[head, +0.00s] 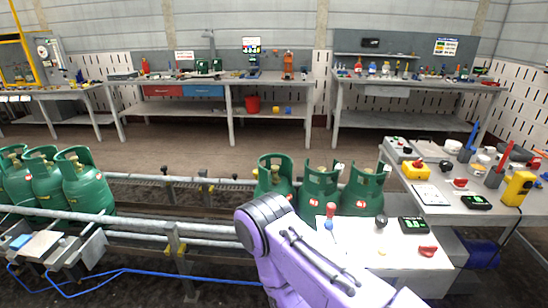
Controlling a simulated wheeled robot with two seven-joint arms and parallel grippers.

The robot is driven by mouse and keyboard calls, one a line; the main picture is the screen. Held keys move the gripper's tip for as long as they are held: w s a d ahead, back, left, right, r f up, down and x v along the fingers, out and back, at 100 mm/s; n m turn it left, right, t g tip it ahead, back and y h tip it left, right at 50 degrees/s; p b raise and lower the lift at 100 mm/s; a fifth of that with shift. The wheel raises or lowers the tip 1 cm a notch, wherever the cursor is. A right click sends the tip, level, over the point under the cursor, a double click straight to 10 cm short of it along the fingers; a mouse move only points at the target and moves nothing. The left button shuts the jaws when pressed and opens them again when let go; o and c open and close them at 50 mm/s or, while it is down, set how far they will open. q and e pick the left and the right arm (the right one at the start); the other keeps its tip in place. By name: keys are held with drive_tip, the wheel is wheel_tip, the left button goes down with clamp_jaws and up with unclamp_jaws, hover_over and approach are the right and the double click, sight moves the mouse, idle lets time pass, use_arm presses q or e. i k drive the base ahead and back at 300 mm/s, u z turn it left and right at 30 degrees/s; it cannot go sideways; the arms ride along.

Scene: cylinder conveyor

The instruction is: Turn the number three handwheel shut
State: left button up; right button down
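Three green gas cylinders with open collars stand in a row on the conveyor right of centre: a left one (274,185), a middle one (318,192) and a right one (362,193). Small brassy valve tops show inside their collars; handwheels are too small to make out, and I read no numbers. Small white tags show by the middle and right collars. Several more green cylinders (88,188) stand at the far left. A lilac arm of mine rises from the bottom edge in front of the conveyor. Neither of my grippers can be seen.
A white panel (372,246) with a red-topped lever, a black knob and a digital display stands before the right cylinders. A cluttered table (440,208) is at the right. Conveyor rails (205,229) cross the front. Workbenches (290,124) line the back; floor between is clear.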

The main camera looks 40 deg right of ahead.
sight(273, 168)
drive_tip(key=z, duration=0.35)
drive_tip(key=i, duration=0.9)
drive_tip(key=z, duration=1.55)
drive_tip(key=i, duration=0.75)
drive_tip(key=z, duration=0.7)
